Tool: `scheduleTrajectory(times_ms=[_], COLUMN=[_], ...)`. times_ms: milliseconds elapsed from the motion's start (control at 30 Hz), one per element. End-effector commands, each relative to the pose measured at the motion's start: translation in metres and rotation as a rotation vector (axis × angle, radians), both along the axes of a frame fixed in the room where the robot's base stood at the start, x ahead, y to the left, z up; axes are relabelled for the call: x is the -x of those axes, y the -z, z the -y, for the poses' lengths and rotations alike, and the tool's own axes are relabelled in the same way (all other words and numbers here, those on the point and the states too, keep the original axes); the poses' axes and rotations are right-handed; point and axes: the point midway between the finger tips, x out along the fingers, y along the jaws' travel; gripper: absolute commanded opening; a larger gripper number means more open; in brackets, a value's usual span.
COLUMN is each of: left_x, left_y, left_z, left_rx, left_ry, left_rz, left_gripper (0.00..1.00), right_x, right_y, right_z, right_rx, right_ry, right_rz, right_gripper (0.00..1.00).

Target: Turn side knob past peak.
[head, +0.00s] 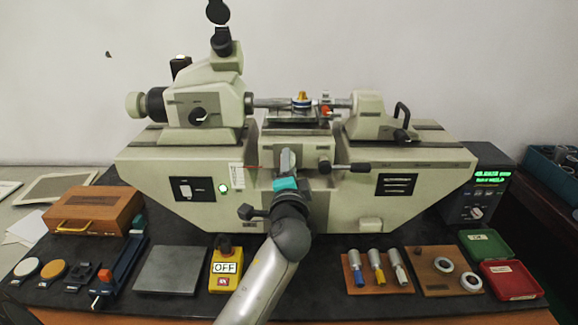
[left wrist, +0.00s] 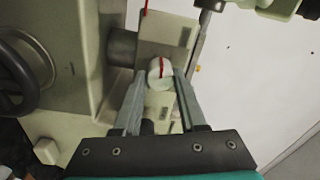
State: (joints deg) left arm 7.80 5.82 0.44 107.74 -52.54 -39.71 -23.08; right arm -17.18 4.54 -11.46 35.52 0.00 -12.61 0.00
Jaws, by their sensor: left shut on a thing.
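The measuring machine (head: 390,185) is a large pale green bench instrument at the centre of the head view. My left gripper (head: 288,160) reaches up to the middle of its front, and its jaws are shut on the side knob. In the left wrist view the side knob (left wrist: 159,80) is a small round whitish knob with a red line across its face. The grey fingers of my left gripper (left wrist: 160,73) lie on either side of it. In the head view the gripper hides the knob. My right gripper is out of view.
A readout box (head: 478,185) with green digits stands at the right. A yellow switch box marked OFF (head: 225,268), a grey plate (head: 172,271), a wooden case (head: 95,211) and red (head: 508,280) and green (head: 487,247) trays occupy the bench. A black handwheel (left wrist: 22,72) shows left of the gripper.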

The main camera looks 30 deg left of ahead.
Motion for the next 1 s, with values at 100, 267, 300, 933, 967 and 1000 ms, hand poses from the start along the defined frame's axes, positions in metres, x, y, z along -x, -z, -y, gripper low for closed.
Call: scheduleTrajectory(times_ms=[100, 267, 300, 933, 967, 1000], left_x=[0.000, 0.000, 0.000, 0.008, 0.011, 0.015], left_y=[0.000, 0.000, 0.000, 0.002, 0.002, 0.002], left_z=[0.000, 0.000, 0.000, 0.005, 0.007, 0.010], left_rx=[0.001, 0.000, 0.000, -0.001, 0.000, 0.000], left_ry=[0.000, 0.000, 0.000, 0.001, 0.001, 0.001], left_rz=[0.000, -0.001, -0.001, -0.002, -0.002, -0.002], left_gripper=[0.00, 0.00, 0.45, 0.71, 0.71, 0.71], right_x=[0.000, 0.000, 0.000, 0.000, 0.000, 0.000], right_y=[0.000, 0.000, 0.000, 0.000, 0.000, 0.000], right_z=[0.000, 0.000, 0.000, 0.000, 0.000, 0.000], right_rx=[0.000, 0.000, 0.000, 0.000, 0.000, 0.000], right_ry=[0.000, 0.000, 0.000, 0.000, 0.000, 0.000], right_rz=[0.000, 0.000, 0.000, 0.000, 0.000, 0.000], right_gripper=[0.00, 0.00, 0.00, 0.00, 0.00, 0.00])
